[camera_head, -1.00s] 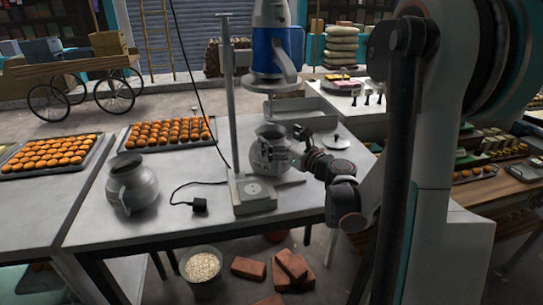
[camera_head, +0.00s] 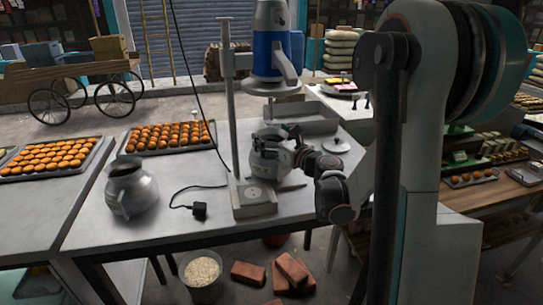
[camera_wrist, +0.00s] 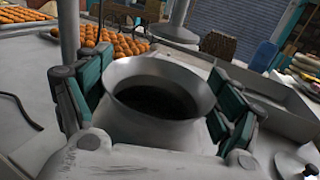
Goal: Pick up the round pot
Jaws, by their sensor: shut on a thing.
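A round grey metal pot (camera_head: 268,158) stands upright on the metal table, behind the base of the mixer stand. In the wrist view the pot (camera_wrist: 158,72) fills the middle, with its wide open mouth facing up and a dark inside. My gripper (camera_head: 284,140) reaches in from the right and is shut on this pot. In the wrist view the fingers of my gripper (camera_wrist: 153,95) lie on either side of its body. I cannot tell whether the pot's base touches the table. A second round pot (camera_head: 132,190) with a handle stands at the table's left.
The mixer stand (camera_head: 254,198) with a blue motor (camera_head: 272,50) rises close to the held pot. Trays of orange sweets (camera_head: 168,134) lie at the left. A metal lid (camera_head: 336,145) lies to the right. A black plug (camera_head: 199,210) and cord lie in front.

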